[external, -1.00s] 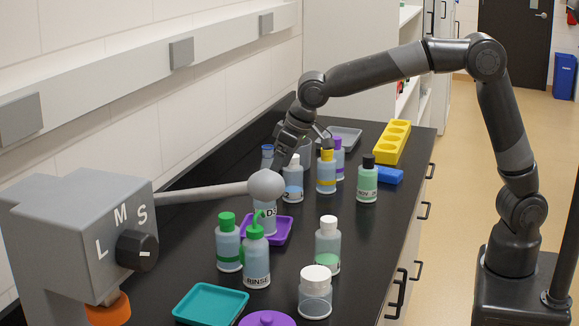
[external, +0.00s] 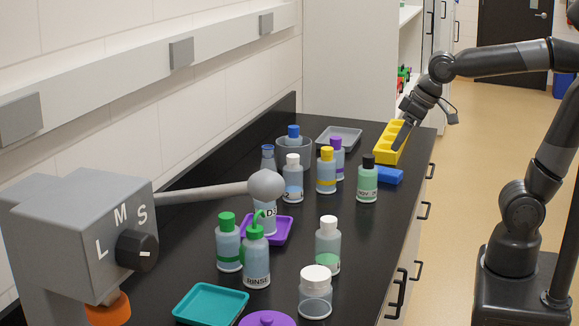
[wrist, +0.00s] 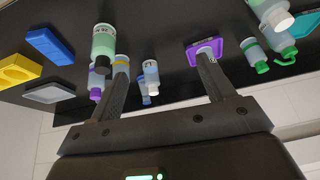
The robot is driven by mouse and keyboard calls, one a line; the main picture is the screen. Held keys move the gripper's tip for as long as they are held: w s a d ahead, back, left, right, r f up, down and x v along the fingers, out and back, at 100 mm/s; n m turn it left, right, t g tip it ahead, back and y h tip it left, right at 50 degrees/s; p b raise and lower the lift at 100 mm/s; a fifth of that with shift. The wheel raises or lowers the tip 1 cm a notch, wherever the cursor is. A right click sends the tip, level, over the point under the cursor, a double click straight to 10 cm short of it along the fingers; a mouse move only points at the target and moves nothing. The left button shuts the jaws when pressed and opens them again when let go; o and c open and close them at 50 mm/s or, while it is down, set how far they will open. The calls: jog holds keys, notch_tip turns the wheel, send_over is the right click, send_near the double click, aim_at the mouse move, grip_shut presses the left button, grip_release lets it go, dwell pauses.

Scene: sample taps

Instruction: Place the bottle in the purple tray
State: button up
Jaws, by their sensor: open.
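The purple tray (external: 281,233) lies on the black counter left of centre in the external view. A pale bottle labelled D3 (external: 266,216) stands upright in it, its top hidden by a grey ball-ended lever. In the wrist view the tray (wrist: 190,53) is at upper right, and a finger covers part of the bottle (wrist: 206,43). My gripper (external: 427,134) is open at the counter's right edge, near the yellow rack, well away from the tray. In the wrist view my two fingers (wrist: 162,65) are spread with nothing held between them.
A yellow rack (external: 391,142), blue block (external: 388,176) and grey tray (external: 345,133) are at the far end. Several bottles stand mid-counter, including a black-capped green one (external: 367,182). A teal tray (external: 211,303) and a grey LMS box (external: 85,235) are nearer.

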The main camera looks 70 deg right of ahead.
jog(key=s+d+f, duration=0.2)
jog(key=s+f, duration=0.2)
jog(key=s, duration=0.6)
